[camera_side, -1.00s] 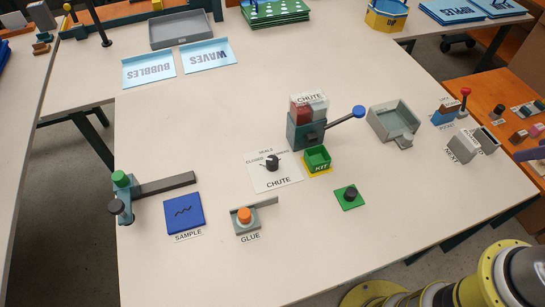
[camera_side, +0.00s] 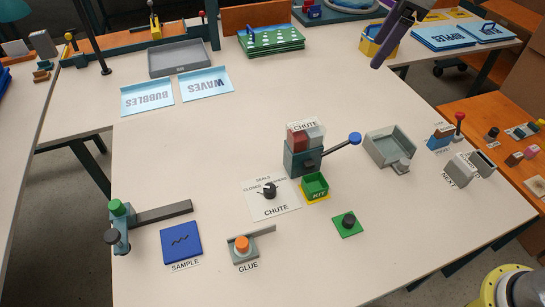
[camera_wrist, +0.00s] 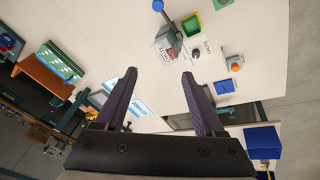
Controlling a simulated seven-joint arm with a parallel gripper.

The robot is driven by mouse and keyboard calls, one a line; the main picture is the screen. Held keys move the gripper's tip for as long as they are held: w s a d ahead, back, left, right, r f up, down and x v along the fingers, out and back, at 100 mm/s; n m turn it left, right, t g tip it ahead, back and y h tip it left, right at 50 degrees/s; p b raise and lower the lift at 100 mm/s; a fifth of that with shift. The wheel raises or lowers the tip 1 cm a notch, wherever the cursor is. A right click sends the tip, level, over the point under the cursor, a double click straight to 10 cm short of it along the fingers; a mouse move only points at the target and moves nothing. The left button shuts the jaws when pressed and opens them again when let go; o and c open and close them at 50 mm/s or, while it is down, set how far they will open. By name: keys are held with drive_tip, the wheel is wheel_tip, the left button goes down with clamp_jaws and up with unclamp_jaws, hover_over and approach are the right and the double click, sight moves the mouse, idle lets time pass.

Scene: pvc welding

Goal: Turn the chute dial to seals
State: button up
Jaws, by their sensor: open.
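The chute dial (camera_side: 269,190) is a small black knob on a white plate (camera_side: 285,207) marked CHUTE, with SEALS, CLOSED and a third label around its upper side. Its pointing direction is too small to tell for sure. In the wrist view the dial (camera_wrist: 196,53) is beyond the fingers, toward the upper right. The chute (camera_side: 302,155) is a teal block with red and grey bins on top and a blue-knobbed lever (camera_side: 354,139). My gripper (camera_side: 381,60) has purple fingers and hangs at the upper right, far from the dial. In the wrist view my gripper (camera_wrist: 160,75) is open and empty.
A green KIT box (camera_side: 314,186) stands right beside the dial plate. A grey tray (camera_side: 388,147) is to the right. The green-based black button (camera_side: 348,221), GLUE station (camera_side: 243,247) and blue SAMPLE pad (camera_side: 181,243) are nearer the front. The table's middle left is clear.

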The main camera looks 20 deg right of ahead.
drive_tip(key=w+a+f+n+g, duration=0.1)
drive_tip(key=w+a+f+n, duration=0.1)
drive_tip(key=w+a+f, duration=0.35)
drive_tip(key=n+g+h, duration=0.1)
drive_tip(key=n+g, duration=0.1)
drive_tip(key=g, duration=0.1)
hover_over(270, 187)
wheel_tip(270, 187, down, 18)
wheel_tip(270, 187, down, 14)
drive_tip(key=shift+r, duration=0.1)
clamp_jaws()
